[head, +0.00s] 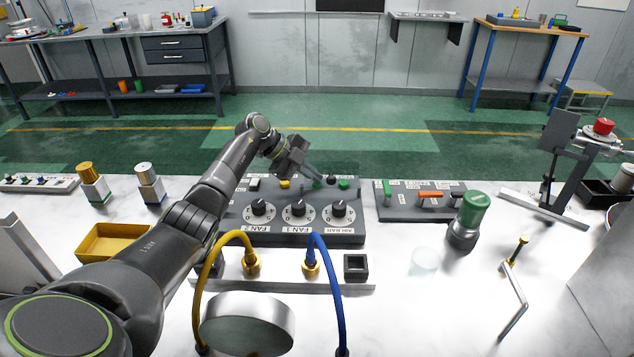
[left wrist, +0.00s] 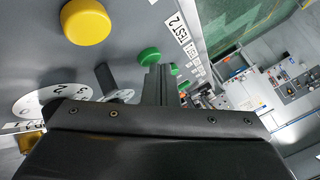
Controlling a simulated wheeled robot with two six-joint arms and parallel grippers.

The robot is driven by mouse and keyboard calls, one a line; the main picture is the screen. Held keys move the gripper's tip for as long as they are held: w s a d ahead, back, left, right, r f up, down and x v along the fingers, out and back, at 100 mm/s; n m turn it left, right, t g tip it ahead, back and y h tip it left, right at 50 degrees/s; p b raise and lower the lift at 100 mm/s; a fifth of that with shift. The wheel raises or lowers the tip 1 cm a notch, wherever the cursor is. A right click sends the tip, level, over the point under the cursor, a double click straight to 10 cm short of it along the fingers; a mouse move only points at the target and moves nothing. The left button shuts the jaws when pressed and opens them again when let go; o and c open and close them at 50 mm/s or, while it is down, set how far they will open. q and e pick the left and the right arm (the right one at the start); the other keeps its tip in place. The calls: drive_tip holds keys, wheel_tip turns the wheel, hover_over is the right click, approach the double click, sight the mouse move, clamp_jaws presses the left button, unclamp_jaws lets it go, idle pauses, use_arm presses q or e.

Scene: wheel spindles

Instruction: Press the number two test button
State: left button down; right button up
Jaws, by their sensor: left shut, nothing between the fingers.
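The grey control panel (head: 290,228) stands mid-table with three black dial knobs and a row of buttons behind them. A yellow button (head: 285,184) and a green button (head: 317,184) sit in that row. In the left wrist view, a "TEST 2" label (left wrist: 178,30) lies near the panel edge, closest to the green button (left wrist: 149,56); the yellow button (left wrist: 86,21) is larger. My left gripper (head: 316,177) is shut and empty, its tips (left wrist: 158,72) close to the green button. Whether they touch it I cannot tell. My right gripper is out of view.
A second panel (head: 420,214) with coloured levers stands to the right. A green-capped cylinder (head: 474,207) is nearby. Blue (head: 329,290) and yellow (head: 206,290) hoses arch in front of the panel. A yellow tray (head: 103,242) lies left.

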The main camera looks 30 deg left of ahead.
use_arm(q)
drive_tip(key=shift+r+p, duration=0.8)
drive_tip(key=shift+r, duration=0.05)
wheel_tip(320, 180, up, 5)
drive_tip(key=p, duration=0.4)
drive_tip(key=shift+p, duration=0.4)
